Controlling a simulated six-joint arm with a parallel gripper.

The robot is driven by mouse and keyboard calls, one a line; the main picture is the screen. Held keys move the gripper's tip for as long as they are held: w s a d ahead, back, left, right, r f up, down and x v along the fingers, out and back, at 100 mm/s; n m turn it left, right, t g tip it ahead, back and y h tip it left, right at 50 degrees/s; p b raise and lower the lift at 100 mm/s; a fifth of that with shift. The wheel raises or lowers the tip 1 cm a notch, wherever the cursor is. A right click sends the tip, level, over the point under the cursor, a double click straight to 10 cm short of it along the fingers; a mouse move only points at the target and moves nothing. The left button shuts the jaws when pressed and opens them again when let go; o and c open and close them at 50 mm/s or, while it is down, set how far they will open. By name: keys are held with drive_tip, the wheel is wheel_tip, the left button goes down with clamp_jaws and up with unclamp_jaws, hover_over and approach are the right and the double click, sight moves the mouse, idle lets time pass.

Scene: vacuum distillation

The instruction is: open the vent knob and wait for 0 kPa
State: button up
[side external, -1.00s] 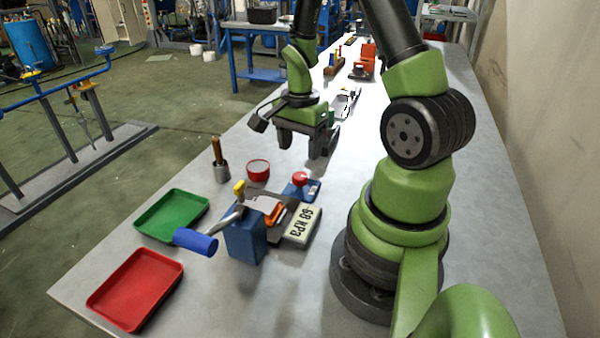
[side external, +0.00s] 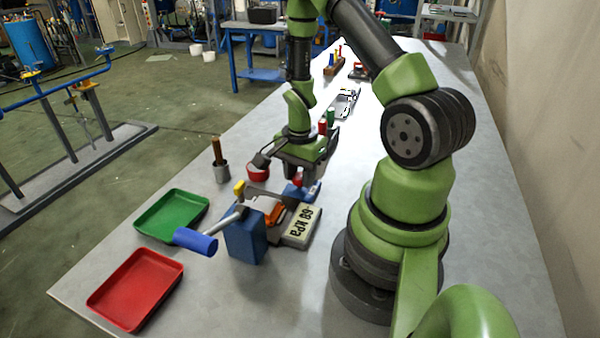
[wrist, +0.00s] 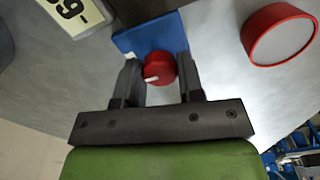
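The vent knob (wrist: 160,68) is a round red knob with a white mark, on a blue base (wrist: 148,36). In the wrist view it sits between the two fingers of my gripper (wrist: 160,75), with a gap at the right and little or none visible at the left. My gripper is open. In the side view my gripper (side external: 301,178) is right over the blue base (side external: 308,193), and its fingers largely hide the knob. The pressure display (side external: 296,227) reads -68 kPa; part of it shows in the wrist view (wrist: 75,12).
A red-rimmed round container (wrist: 280,35) stands beside the base. A green tray (side external: 171,215), a red tray (side external: 136,288) and a metal cup with brown sticks (side external: 221,170) stand at the left.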

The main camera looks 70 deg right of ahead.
drive_tip(key=shift+c, duration=1.4)
drive_tip(key=n, duration=0.3)
drive_tip(key=shift+n, duration=0.4)
drive_tip(key=n, duration=0.4)
drive_tip(key=shift+n, duration=0.3)
drive_tip(key=n, duration=0.4)
drive_tip(key=shift+d+n, duration=0.1)
drive_tip(key=shift+n, duration=2.7)
